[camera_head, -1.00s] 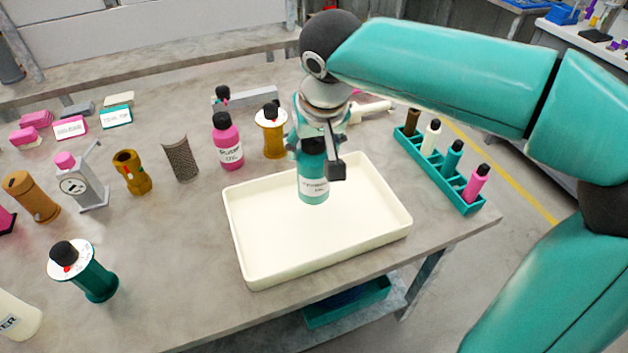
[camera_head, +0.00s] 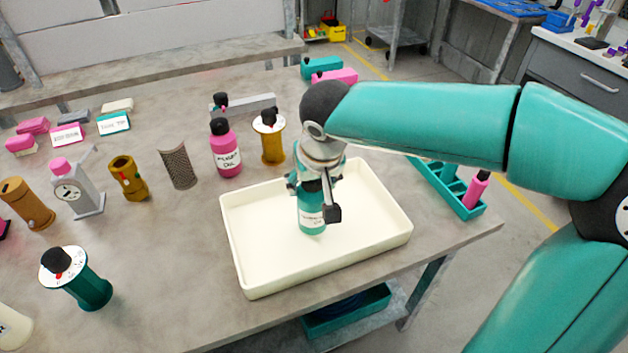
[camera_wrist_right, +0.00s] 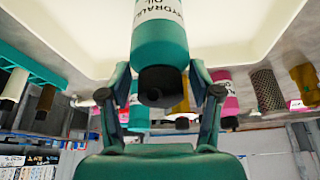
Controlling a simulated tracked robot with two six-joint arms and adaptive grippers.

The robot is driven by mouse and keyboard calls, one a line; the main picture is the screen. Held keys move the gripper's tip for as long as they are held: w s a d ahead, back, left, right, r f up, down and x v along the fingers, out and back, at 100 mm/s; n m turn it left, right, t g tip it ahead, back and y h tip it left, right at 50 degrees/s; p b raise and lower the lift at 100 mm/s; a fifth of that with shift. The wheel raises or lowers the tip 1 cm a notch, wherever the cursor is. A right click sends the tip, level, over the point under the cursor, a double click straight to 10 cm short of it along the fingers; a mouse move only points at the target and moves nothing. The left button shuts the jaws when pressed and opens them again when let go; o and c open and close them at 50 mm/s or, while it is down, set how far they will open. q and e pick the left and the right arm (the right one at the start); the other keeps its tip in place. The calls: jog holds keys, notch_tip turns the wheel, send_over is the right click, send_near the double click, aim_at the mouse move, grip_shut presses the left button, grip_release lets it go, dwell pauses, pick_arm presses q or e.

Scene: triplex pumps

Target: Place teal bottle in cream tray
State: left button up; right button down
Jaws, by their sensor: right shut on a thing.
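The teal bottle (camera_head: 312,218) has a white label and stands upright inside the outline of the cream tray (camera_head: 262,270). I cannot tell if its base touches the tray floor. My right gripper (camera_head: 318,188) is shut on the bottle's upper part from above and hides its top in the head view. In the right wrist view the teal bottle (camera_wrist_right: 160,45) shows a "hydraulic oil" label and a dark cap between the fingers, with the pale tray (camera_wrist_right: 75,35) beyond. My left gripper is in neither view.
A pink bottle (camera_head: 226,160) and an ochre spool-like part (camera_head: 270,148) stand behind the tray. A teal rack (camera_head: 466,212) with a pink bottle (camera_head: 477,188) is to its right. A green part (camera_head: 88,290) stands front left.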

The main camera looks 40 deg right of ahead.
jog(key=shift+c, duration=1.2)
grip_release()
jog(key=shift+r, duration=0.2)
jog(key=p+v, duration=0.2)
jog(key=v, duration=1)
jog(key=shift+f, duration=0.1)
